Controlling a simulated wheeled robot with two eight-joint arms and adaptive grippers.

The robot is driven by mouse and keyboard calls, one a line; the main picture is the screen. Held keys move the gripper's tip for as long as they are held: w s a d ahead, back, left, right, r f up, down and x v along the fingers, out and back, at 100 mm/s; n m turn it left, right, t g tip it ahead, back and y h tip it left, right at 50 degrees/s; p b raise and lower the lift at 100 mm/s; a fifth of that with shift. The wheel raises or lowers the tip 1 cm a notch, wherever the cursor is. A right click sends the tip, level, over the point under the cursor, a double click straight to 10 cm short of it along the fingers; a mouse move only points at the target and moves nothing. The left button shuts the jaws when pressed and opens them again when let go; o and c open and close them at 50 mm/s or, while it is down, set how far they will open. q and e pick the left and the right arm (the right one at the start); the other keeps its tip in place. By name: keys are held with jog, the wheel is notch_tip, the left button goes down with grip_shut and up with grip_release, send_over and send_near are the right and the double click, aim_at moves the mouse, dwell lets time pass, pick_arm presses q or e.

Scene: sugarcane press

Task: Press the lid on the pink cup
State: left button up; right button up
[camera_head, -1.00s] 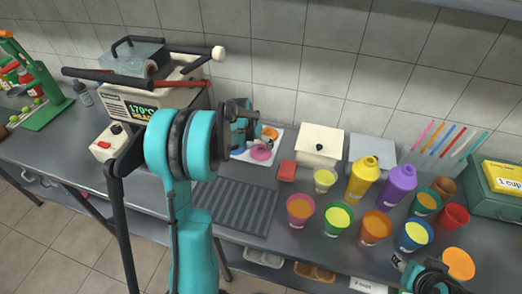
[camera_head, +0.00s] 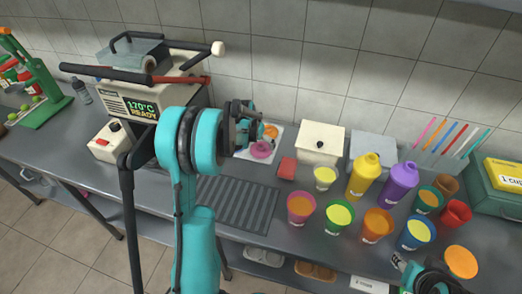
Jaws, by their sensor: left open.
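The pink cup (camera_head: 301,208) stands upright on the counter, just right of the ridged dark mat, with orange drink showing at its open top. A pink lid (camera_head: 261,150) lies on a white tray (camera_head: 273,134) near the wall, beside an orange lid (camera_head: 270,131). My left gripper (camera_head: 250,128) is open and over the left part of that tray, close to the pink lid; I cannot tell whether it touches anything. My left arm hides part of the counter. My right gripper (camera_head: 436,280) is at the bottom right edge, partly cut off, near an orange cup.
A sealing machine (camera_head: 150,100) reading 170°C READY stands at the left. Several filled cups, a yellow bottle (camera_head: 363,177) and a purple bottle (camera_head: 397,183) crowd the right. The ridged mat (camera_head: 236,204) is bare. A red block (camera_head: 287,168) lies near the tray.

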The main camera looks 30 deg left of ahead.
aim_at(260, 145)
pick_arm(q)
jog(key=b+x, duration=0.1)
jog(key=x, duration=0.3)
jog(key=shift+w+f+b, duration=0.1)
jog(key=shift+w+b, duration=0.1)
jog(key=shift+b, duration=0.15)
jog(key=c, duration=0.7)
